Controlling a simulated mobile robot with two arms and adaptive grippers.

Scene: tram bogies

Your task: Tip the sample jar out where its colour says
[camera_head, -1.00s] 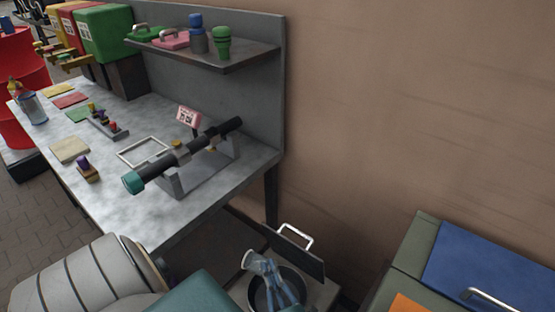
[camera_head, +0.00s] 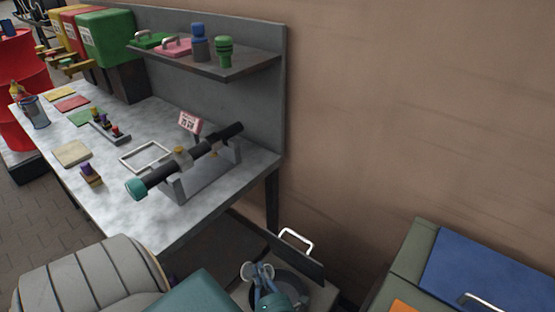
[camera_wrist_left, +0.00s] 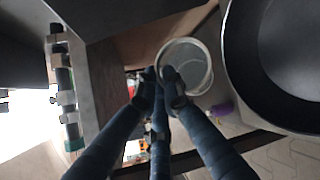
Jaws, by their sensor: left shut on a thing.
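My left gripper (camera_head: 259,274) is low in front of the bench, over the near side of a dark round tub (camera_head: 297,287). In the left wrist view its fingers (camera_wrist_left: 160,80) are shut on a clear jar (camera_wrist_left: 199,52), whose round end shows as a pale ring. I see no clear colour in the jar, and in the head view it is hard to make out. The tub's black rim (camera_wrist_left: 233,85) is just right of the jar. A small purple thing (camera_wrist_left: 222,108) shows below the jar; I cannot tell what it is. My right gripper is not in view.
A dark panel with a pale handle (camera_head: 296,241) stands behind the tub. Green (camera_head: 106,35), red and yellow bins stand at the bench's far end. The bench (camera_head: 120,205) holds a dark tube on a stand (camera_head: 185,165). A blue-topped cabinet (camera_head: 490,265) is at right.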

